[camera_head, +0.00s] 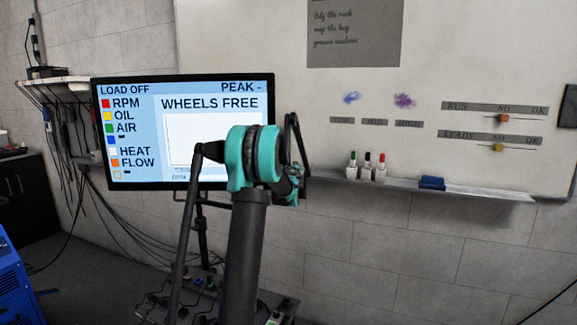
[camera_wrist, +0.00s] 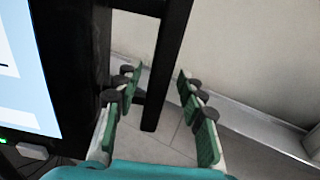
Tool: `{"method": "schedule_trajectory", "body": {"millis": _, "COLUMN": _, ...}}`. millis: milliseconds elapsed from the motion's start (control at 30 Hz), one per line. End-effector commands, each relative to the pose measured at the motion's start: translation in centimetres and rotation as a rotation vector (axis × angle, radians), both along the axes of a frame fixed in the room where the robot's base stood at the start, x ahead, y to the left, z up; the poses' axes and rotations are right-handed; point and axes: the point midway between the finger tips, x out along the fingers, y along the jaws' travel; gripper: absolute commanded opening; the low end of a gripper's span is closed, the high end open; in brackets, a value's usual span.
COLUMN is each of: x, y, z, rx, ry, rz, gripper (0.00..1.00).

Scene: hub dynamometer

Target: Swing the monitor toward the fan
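The monitor (camera_head: 130,120) is a wide black-framed screen left of centre in the head view, reading "WHEELS FREE". Its lit screen (camera_wrist: 22,95) and dark edge fill the left of the wrist view. A black bar, which looks like a handle (camera_wrist: 166,65), stands off the monitor's edge; it also shows right of the screen in the head view (camera_head: 298,140). My gripper (camera_wrist: 158,82) is open, with the bar between its green-padded fingers in the picture; contact is not visible. In the head view my gripper (camera_head: 291,184) is partly hidden by my arm. I cannot identify a fan.
A whiteboard (camera_head: 450,60) with a ledge (camera_head: 480,190) is on the wall behind. Markers (camera_head: 366,168) and a blue eraser (camera_head: 432,183) are there. A control panel (camera_head: 205,290) lies below the monitor. Cables hang at left, above part of a blue machine (camera_head: 12,285).

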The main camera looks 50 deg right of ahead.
Motion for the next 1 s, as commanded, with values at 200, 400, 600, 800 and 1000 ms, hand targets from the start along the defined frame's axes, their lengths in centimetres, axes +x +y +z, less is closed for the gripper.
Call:
{"method": "schedule_trajectory", "body": {"millis": 200, "x": -3.3, "y": 2.9, "z": 0.0, "rx": 0.000, "ry": 0.000, "rz": -0.002, "gripper": 0.40}}
{"method": "schedule_trajectory", "body": {"millis": 400, "x": -6.0, "y": 5.5, "z": 0.0, "rx": 0.000, "ry": 0.000, "rz": -0.001, "gripper": 0.40}}
{"method": "schedule_trajectory", "body": {"millis": 600, "x": -7.7, "y": 6.9, "z": -0.1, "rx": 0.000, "ry": 0.000, "rz": -0.002, "gripper": 0.40}}
{"method": "schedule_trajectory", "body": {"millis": 800, "x": -8.0, "y": 7.3, "z": -0.1, "rx": 0.000, "ry": 0.000, "rz": -0.002, "gripper": 0.40}}
{"method": "schedule_trajectory", "body": {"millis": 1000, "x": -8.0, "y": 7.3, "z": -0.1, "rx": 0.000, "ry": 0.000, "rz": -0.001, "gripper": 0.40}}
